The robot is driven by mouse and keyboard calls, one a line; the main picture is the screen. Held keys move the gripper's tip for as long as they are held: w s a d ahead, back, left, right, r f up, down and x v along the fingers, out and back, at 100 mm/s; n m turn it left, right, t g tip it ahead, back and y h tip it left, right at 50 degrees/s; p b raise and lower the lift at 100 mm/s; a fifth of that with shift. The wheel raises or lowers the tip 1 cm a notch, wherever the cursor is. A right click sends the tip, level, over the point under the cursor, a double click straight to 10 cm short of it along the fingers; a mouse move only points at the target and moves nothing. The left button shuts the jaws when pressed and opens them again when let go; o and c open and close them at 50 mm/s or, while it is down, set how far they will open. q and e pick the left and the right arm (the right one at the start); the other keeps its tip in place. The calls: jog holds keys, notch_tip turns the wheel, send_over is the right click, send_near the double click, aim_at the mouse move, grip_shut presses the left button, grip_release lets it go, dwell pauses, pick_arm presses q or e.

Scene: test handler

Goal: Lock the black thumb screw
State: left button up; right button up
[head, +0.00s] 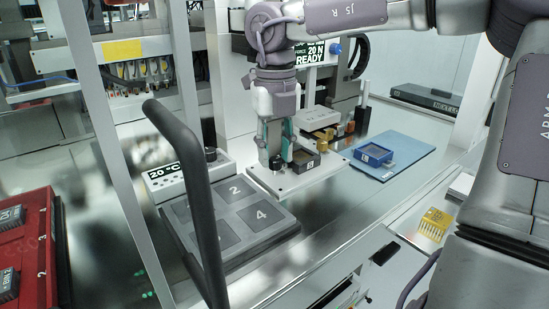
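My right gripper (276,158) points straight down over the left part of a light metal fixture plate (293,182). A small black knob (277,164), which looks like the black thumb screw, is at its fingertips. The fingers partly hide the knob, and I cannot tell whether they press on it or only stand around it. A dark socket with a tan centre (303,158) sits on the plate just right of the fingers, with brass-coloured parts (322,146) behind it. My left gripper is not in view.
A grey tray with numbered pads (262,238) and a 20 °C controller (163,180) are to the left. A blue mat (408,150) bearing a blue-framed socket (374,155) is to the right. A black handle bar (200,200) crosses the left foreground. A red case (35,240) is far left.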

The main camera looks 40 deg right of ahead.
jog(key=shift+r+p, duration=1.45)
jog(key=shift+r, duration=0.7)
jog(key=shift+f, duration=0.1)
